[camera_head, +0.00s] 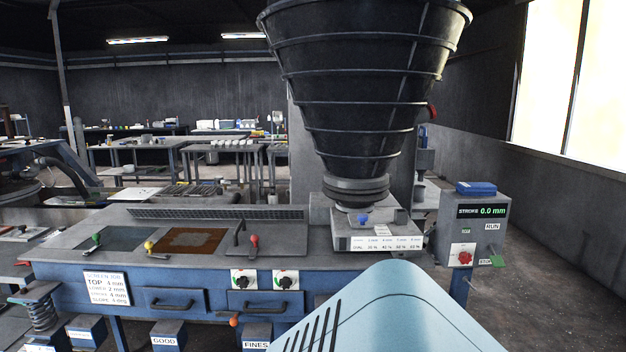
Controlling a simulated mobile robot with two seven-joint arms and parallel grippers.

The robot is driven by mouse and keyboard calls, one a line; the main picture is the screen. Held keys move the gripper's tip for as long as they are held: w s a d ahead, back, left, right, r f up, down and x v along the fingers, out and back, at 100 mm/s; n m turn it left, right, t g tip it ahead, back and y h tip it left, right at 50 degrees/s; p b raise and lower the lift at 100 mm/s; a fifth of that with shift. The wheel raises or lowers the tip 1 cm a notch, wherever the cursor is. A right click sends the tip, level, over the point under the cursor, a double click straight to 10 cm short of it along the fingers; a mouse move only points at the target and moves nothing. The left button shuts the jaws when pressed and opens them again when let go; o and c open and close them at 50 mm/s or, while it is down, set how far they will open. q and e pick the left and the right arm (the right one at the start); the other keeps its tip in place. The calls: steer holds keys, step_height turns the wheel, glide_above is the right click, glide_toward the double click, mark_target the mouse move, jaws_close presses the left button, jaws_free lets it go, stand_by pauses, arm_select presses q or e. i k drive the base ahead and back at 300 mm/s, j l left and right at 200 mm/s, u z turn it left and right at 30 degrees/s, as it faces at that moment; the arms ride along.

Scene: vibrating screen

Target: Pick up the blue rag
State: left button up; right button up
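A folded blue cloth, which looks like the blue rag (476,187), lies on top of the grey control box (473,213) at the right. The box has a green "STROKE 0.0 mm" display, a red knob and a green switch. Neither my left nor my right gripper is in view, and nothing is seen touching the rag. A pale blue part of my own body covers the bottom middle and hides the floor and bench front there.
A large dark ribbed hopper (363,90) hangs over a grey scale-like unit (375,240) with a small blue item (364,220), left of the box. A blue-fronted bench (200,290) with colored levers spans the left. Open floor (560,290) lies at the right.

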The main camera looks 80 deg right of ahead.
mark_target(464, 189)
steer(key=z, duration=3.55)
steer(key=u, duration=1.25)
steer(key=i+l+u, duration=0.2)
steer(key=l, duration=0.9)
steer(key=k+j, duration=0.05)
steer(key=k, duration=0.05)
